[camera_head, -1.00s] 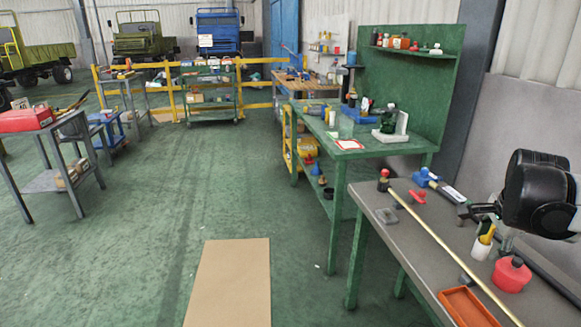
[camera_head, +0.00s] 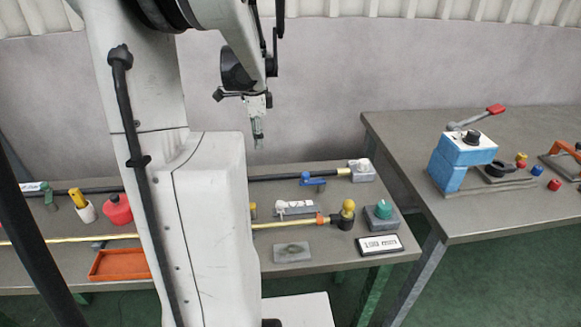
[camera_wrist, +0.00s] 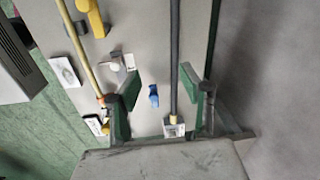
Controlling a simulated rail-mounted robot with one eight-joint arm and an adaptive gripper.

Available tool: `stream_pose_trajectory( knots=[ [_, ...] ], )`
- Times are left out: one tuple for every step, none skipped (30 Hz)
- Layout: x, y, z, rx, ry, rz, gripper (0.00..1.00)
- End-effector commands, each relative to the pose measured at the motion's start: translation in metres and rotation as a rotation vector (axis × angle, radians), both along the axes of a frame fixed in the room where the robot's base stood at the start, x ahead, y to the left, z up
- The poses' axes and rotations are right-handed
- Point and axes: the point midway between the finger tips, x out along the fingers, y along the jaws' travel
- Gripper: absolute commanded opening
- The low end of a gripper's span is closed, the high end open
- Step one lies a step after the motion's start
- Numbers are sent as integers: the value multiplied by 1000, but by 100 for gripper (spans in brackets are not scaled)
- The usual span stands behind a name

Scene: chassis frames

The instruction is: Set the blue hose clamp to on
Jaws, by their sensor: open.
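The blue hose clamp (camera_head: 309,180) is on the bench at the black hose (camera_head: 275,179), close to the hose's right end. In the wrist view the blue clamp (camera_wrist: 154,96) lies just left of the black hose (camera_wrist: 174,55), above the hose's yellow-collared end in the picture. I cannot tell its setting. My gripper (camera_head: 258,140) hangs above the back of the bench, left of the clamp in the head view. In the wrist view my gripper (camera_wrist: 162,80) has its green-padded fingers wide apart, with the clamp and hose seen between them, untouched. The gripper is empty.
A yellow hose (camera_head: 285,224) with an orange clamp (camera_head: 320,218) runs in front. A white clamp (camera_head: 294,208), grey end block (camera_head: 362,170), teal knob (camera_head: 382,209) and sign (camera_head: 380,244) stand nearby. An orange tray (camera_head: 121,263) is left. A second table (camera_head: 400,135) holds a blue device (camera_head: 460,155).

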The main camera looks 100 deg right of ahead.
Motion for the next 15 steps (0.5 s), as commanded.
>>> stream_pose_trajectory(
  knots=[
    [-28,0,2,15,-3,-65,41],
    [-42,0,2,23,-5,-100,41],
    [-59,1,3,36,-7,-143,41],
    [-70,2,3,43,-10,-174,41],
    [-81,3,3,50,-12,-201,41],
    [-95,5,3,58,-14,-235,41],
    [-103,6,3,65,-16,-257,41],
    [-110,8,3,70,-17,-276,41],
    [-118,9,3,75,-19,-296,41],
    [-123,10,4,77,-20,-309,41],
    [-127,11,4,80,-21,-319,41],
    [-130,12,3,83,-21,-328,41],
    [-132,12,3,84,-21,-333,41],
    [-133,12,2,85,-22,-337,41],
    [-134,12,0,86,-22,-339,41]
  ],
)
